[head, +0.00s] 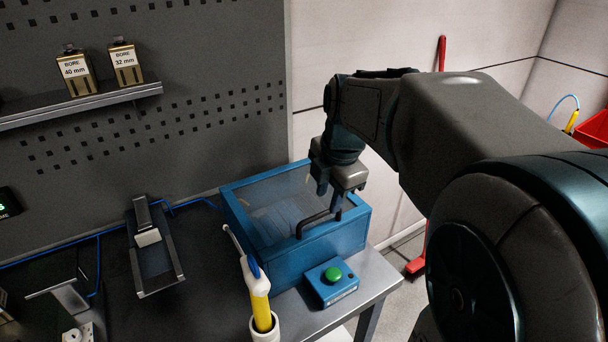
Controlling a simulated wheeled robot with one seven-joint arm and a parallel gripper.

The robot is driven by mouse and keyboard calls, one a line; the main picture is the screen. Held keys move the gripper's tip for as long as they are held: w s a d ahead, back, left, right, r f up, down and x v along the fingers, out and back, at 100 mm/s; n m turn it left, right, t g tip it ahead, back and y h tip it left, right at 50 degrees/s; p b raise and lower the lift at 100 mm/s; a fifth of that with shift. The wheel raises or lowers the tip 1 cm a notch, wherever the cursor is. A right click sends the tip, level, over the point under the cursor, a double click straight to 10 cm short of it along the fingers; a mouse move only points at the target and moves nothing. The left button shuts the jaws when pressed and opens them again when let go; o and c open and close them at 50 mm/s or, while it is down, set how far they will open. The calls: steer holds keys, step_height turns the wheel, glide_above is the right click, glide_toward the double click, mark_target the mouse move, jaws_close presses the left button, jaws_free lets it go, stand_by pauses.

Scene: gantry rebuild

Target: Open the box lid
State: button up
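The blue box (318,256) stands on the bench. Its lid (275,204) has a blue frame around a see-through pane and lies down on the box. A dark bar handle (316,222) sits at the lid's front edge. My gripper (337,203) points down from above at the handle's right end. From this view I cannot tell whether its fingers touch the handle or how far apart they are. The arm comes in from the right and covers part of the box's back right corner.
A blue button box with a green button (332,274) stands just in front of the box. A yellow and white tool (258,290) stands upright in a white cup at the front left. A metal fixture (153,250) is at the left. A perforated wall rises behind.

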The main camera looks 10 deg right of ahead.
mark_target(324, 212)
steer(key=shift+w+a+f, duration=0.1)
steer(key=shift+w+f, duration=0.1)
steer(key=shift+f, duration=0.8)
steer(key=shift+w+a+f, duration=0.1)
steer(key=shift+w+f, duration=0.05)
steer(key=shift+f, duration=0.8)
jaws_close()
steer(key=shift+r, duration=0.15)
